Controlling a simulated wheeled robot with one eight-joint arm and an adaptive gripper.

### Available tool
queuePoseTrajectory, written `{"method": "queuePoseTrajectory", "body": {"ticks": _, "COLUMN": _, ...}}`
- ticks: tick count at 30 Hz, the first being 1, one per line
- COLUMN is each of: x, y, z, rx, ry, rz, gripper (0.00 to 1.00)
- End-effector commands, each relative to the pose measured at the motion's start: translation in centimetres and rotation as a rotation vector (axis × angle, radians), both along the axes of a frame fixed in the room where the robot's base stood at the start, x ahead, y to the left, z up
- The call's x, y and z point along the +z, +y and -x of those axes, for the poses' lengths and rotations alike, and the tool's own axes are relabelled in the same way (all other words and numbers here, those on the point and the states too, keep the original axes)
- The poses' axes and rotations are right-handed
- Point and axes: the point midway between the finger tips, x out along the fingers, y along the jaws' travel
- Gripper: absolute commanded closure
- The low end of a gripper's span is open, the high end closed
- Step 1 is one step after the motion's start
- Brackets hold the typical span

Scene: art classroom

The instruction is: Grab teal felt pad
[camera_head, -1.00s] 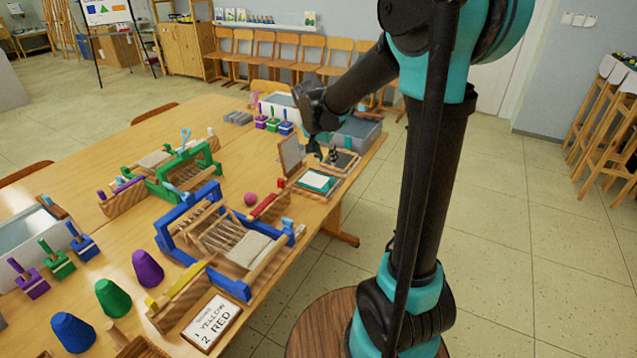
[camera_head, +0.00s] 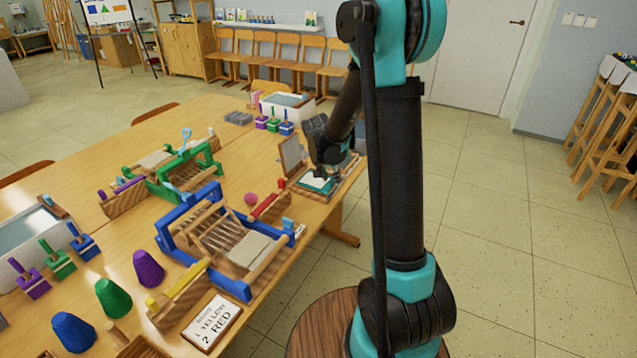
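The teal felt pad (camera_head: 308,184) lies in a wooden frame or tray (camera_head: 302,193) near the right edge of the table. A white sheet (camera_head: 314,179) lies on the teal. My gripper (camera_head: 325,174) points down right over the pad's right part and covers some of it. The fingertips are small and dark here, so I cannot tell whether they touch the pad or how far apart they are.
An upright wooden panel (camera_head: 291,155) stands just left of my gripper. A blue loom (camera_head: 176,240), a red bar (camera_head: 268,204) and a pink ball (camera_head: 251,199) lie nearer on the table (camera_head: 100,250). A white bin (camera_head: 290,107) stands behind.

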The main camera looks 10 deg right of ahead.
Motion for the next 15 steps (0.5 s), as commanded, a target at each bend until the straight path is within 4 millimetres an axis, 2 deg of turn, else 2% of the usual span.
{"method": "queuePoseTrajectory", "body": {"ticks": 4, "x": -0.99, "y": -0.24, "z": -0.33, "rx": 0.001, "ry": 0.0, "rz": 0.0, "gripper": 0.69}}
{"method": "queuePoseTrajectory", "body": {"ticks": 12, "x": -1.14, "y": -0.27, "z": -0.35, "rx": 0.001, "ry": 0.0, "rz": 0.0, "gripper": 0.69}}
{"method": "queuePoseTrajectory", "body": {"ticks": 15, "x": -1.13, "y": -0.26, "z": -0.35, "rx": 0.001, "ry": 0.0, "rz": 0.0, "gripper": 0.81}}
